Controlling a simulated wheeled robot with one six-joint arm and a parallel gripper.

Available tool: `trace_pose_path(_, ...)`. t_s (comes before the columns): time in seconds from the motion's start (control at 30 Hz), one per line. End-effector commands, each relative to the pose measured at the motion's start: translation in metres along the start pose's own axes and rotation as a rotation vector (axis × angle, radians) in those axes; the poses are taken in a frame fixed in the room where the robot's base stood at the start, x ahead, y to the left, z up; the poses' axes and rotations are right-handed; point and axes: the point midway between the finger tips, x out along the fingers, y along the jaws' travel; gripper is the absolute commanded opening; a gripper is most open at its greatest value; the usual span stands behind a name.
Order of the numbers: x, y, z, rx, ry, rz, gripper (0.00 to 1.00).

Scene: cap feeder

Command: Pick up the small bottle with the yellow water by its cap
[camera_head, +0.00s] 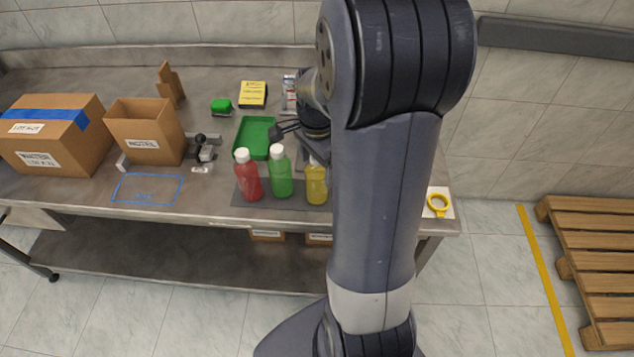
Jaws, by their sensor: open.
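The bottle with the yellow water (316,185) stands upright at the right end of a row of bottles, near the front edge of the metal table. My arm hides its right side, and its cap is mostly hidden. A green bottle (281,175) with a white cap stands just left of it, and a red bottle (248,178) with a white cap stands left of that. My gripper (278,132) is open and empty, above and behind the green bottle, near the green tray. Its fingers are small and dark here and partly hard to make out.
A green tray (246,150) lies behind the bottles. An open cardboard box (167,157) and a closed box (75,162) stand left. A small clamp-like device (203,150) sits beside the open box. A yellow ring (438,204) lies on the right. The blue-outlined area (147,189) is clear.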

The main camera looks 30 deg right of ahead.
Motion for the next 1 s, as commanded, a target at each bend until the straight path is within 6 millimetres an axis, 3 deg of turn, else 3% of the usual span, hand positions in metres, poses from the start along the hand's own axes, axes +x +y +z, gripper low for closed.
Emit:
trace_pose_path(0.07, -0.0002, -0.0001, -0.0001, 0.0, 0.0, 0.0, 0.77)
trace_pose_path(0.93, -0.0008, -0.0002, -0.0001, 0.0, 0.0, -0.001, 0.06)
trace_pose_path(1.0, -0.0012, -0.0004, -0.0002, 0.0, 0.001, -0.002, 0.06)
